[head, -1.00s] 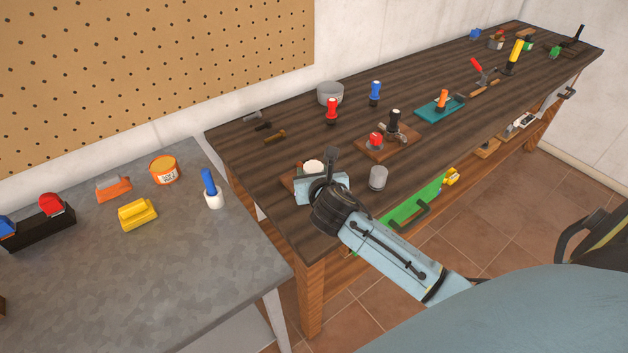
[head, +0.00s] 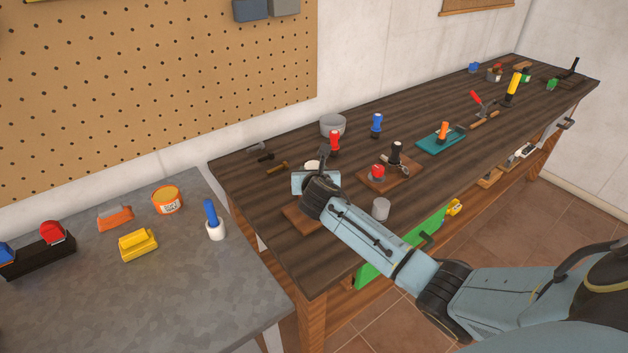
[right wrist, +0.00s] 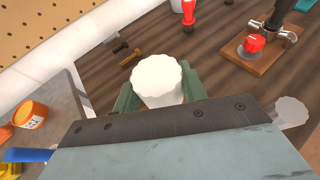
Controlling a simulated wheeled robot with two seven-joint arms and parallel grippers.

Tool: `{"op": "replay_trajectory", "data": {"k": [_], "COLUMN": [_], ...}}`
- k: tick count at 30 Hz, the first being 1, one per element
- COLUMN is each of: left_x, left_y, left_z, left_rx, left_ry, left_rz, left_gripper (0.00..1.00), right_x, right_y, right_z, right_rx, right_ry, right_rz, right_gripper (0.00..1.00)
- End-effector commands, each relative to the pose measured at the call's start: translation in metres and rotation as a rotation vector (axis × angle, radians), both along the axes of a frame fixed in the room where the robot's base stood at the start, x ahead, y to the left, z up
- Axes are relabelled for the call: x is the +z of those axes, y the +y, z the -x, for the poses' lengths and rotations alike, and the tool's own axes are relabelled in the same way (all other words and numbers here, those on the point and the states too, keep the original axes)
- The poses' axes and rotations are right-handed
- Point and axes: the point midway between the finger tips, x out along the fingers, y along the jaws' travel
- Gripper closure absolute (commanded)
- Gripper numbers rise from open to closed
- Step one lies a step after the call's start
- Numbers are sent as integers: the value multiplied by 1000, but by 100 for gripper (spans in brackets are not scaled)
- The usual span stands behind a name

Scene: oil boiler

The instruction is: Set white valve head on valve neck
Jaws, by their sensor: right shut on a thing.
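The white valve head (right wrist: 158,80), a round cap with a scalloped edge, sits between the green jaws of my right gripper (right wrist: 157,92). My right gripper is shut on it. In the head view only a small part of the white valve head (head: 312,165) shows behind my right gripper (head: 314,173). A brown board (head: 297,215) lies on the dark workbench below and in front of the gripper. I cannot see the valve neck; my gripper and arm cover part of that board. My left gripper is not in view.
A second board (head: 402,178) with a red knob (head: 377,171) and a black-handled part lies to the right. A grey cylinder (head: 381,208) stands near the bench's front edge. A red-handled tool (head: 334,142) and a grey pot (head: 332,125) stand behind the gripper.

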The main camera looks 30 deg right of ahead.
Motion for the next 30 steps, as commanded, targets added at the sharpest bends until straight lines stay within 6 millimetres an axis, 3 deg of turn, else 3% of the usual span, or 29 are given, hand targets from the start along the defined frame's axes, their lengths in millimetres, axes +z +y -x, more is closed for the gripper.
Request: {"op": "replay_trajectory", "data": {"k": [17, 30], "left_x": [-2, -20], "left_y": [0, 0], "left_z": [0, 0], "left_rx": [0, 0], "left_ry": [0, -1], "left_rz": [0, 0], "left_gripper": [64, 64], "right_x": [0, -34], "right_y": [-2, -2], "right_z": [-5, -5], "right_rx": [-7, -6], "right_ry": [0, 1], "right_rz": [0, 1], "right_gripper": [81, 81]}}
